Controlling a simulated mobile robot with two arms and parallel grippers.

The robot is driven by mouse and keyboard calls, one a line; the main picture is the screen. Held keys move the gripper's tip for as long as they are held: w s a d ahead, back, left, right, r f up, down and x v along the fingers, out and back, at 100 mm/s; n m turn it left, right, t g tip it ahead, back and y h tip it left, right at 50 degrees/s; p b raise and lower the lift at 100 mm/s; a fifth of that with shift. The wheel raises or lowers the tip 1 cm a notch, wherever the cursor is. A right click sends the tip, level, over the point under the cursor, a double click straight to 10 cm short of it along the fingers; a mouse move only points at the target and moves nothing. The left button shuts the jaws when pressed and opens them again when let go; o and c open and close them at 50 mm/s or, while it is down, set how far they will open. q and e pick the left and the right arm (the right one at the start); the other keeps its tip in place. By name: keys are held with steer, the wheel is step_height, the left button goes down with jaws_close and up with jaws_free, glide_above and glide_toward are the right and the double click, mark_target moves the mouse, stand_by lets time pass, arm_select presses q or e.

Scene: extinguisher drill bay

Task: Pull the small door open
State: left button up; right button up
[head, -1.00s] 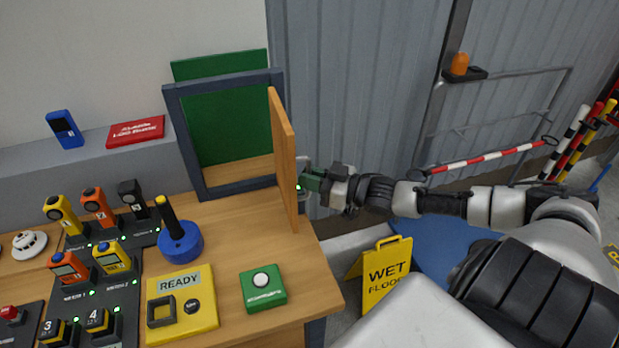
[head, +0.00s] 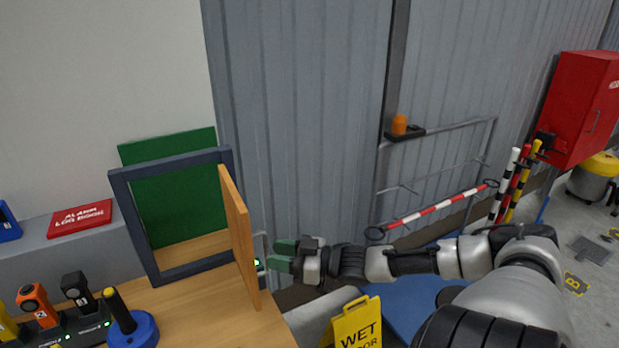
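The small wooden door (head: 239,235) stands wide open, swung out toward me from the right side of a dark blue frame (head: 119,205) on the wooden table. A green panel (head: 190,195) shows through the frame. A grey handle (head: 263,248) shows at the door's right face, partly hidden. My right gripper (head: 279,256) is just right of the door, its green fingers apart and pointing left toward the handle. Nothing shows between the fingertips, and they look clear of the handle. My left gripper is not in view.
A blue-based holder (head: 135,331) and several handheld devices, one orange (head: 34,304), stand on the table (head: 215,320) at left. A yellow wet-floor sign (head: 357,324) stands below my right arm. A striped barrier (head: 437,209) and a red cabinet (head: 580,105) are farther right.

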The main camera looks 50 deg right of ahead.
steer(key=p+v, duration=0.2)
steer(key=v, duration=0.5)
steer(key=shift+s+d+p, duration=0.2)
steer(key=shift+p, duration=0.15)
steer(key=shift+r, duration=0.1)
